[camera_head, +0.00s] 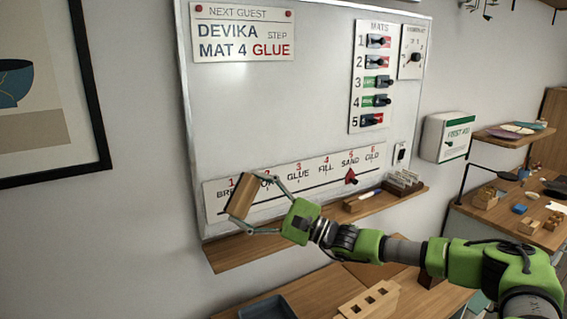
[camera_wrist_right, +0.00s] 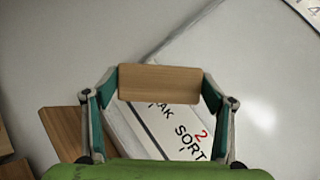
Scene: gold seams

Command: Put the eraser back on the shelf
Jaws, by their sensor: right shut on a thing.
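The eraser (camera_head: 242,196), a brown wooden block, is held up in front of the lower left part of the whiteboard. My right gripper (camera_head: 250,197) is shut on it, one finger at each end. In the right wrist view the eraser (camera_wrist_right: 160,83) lies level between the two fingertips (camera_wrist_right: 159,86). The shelf (camera_head: 236,253) is a narrow wooden ledge under the whiteboard. Its left part is bare and lies below the eraser. The shelf (camera_wrist_right: 64,132) also shows at the left in the wrist view. My left gripper is not in view.
A numbered step strip (camera_head: 318,176) with a red pointer (camera_head: 351,176) runs just above the shelf. A pen (camera_head: 369,194) and a card rack (camera_head: 403,183) occupy the shelf's right part. Below stands a table with a blue tray (camera_head: 267,308) and a wooden block with holes (camera_head: 369,302).

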